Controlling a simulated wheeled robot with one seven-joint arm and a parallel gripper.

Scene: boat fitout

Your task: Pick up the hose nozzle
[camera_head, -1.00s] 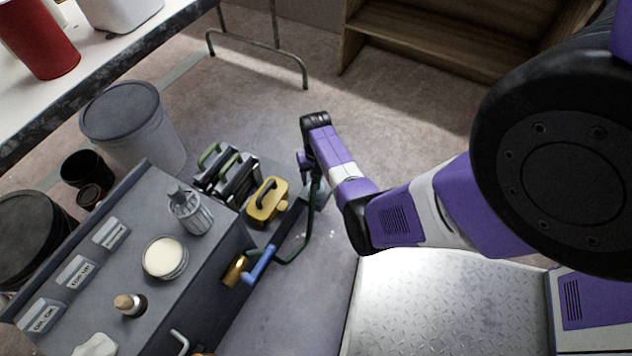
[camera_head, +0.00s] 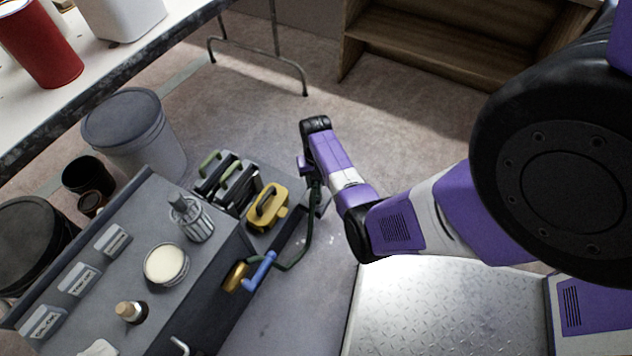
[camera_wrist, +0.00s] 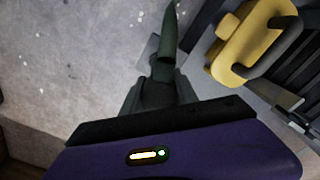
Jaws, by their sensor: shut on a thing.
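The hose nozzle (camera_wrist: 165,70) shows in the wrist view as a dark green, tapered piece between my fingers. My gripper (camera_wrist: 160,95) is shut on it. A green hose runs from it towards the top of the wrist view. In the head view my gripper (camera_head: 316,198) is small and partly hidden below my wrist. The green hose (camera_head: 290,266) hangs there in a loop from my gripper towards a blue fitting (camera_head: 260,270) by the grey bench's side. The nozzle itself is hard to make out in the head view.
A yellow case (camera_head: 268,208), also in the wrist view (camera_wrist: 250,42), stands close beside my gripper, with several dark green-handled cases (camera_head: 228,182) behind. The grey bench (camera_head: 125,265) carries a brush pot, a round tin and labels. Floor beyond my gripper (camera_head: 250,110) is clear.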

